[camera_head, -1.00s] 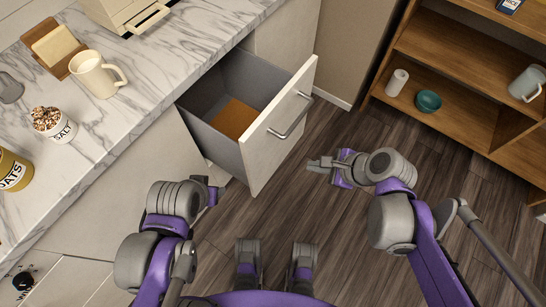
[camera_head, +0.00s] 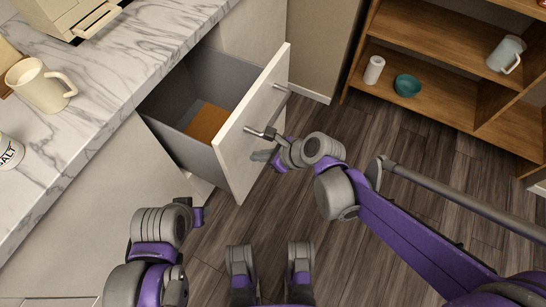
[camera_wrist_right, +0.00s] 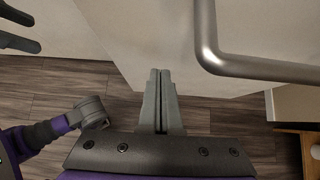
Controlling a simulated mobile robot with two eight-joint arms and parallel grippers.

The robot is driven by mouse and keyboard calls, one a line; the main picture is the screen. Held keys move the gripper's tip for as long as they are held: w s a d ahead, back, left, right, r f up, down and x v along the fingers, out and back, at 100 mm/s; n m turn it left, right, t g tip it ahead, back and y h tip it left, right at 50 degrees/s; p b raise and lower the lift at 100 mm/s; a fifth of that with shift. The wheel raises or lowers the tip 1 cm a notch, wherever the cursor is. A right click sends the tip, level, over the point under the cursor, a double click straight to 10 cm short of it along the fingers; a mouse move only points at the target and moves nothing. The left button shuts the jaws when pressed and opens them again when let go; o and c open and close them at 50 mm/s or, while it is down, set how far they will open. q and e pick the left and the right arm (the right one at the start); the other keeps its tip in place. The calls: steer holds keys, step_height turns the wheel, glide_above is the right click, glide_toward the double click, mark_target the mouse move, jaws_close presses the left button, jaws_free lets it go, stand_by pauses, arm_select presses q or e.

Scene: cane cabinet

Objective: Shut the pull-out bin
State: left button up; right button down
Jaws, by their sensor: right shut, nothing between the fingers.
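The pull-out bin (camera_head: 190,160) is a grey drawer, standing open from the cabinet under the counter. Its pale front panel (camera_head: 240,140) has a metal bar handle (camera_head: 282,88), and an orange-brown piece (camera_head: 206,121) lies inside. My right gripper (camera_head: 262,156) is shut and empty, close to the outer face of the front. In the right wrist view its closed fingers (camera_wrist_right: 160,75) point at the panel, beside the handle (camera_wrist_right: 245,65); I cannot tell whether they touch it. My left gripper (camera_head: 198,215) is low, near the cabinet face; its fingertips are hard to make out.
A marble counter (camera_head: 105,75) runs along the left with a cream mug (camera_head: 40,88) on it. A wooden shelf unit (camera_head: 425,95) stands at the right with a teal bowl (camera_head: 407,85), a white roll (camera_head: 374,69) and a mug (camera_head: 506,55). The wood floor (camera_head: 350,245) between is clear.

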steer(key=shift+w+a+r, duration=0.1)
steer(key=shift+w+a, duration=0.35)
steer(key=shift+a, duration=0.4)
steer(key=shift+a, duration=0.1)
steer(key=shift+w+a, duration=0.2)
steer(key=shift+a, duration=0.1)
steer(key=w+a, duration=0.6)
steer(key=a, duration=0.4)
steer(key=w+a+p, duration=0.1)
steer(key=w+a, duration=0.5)
steer(key=a, duration=0.4)
steer(key=shift+a, duration=0.3)
steer(key=shift+r, duration=0.1)
steer(key=shift+d, duration=0.1)
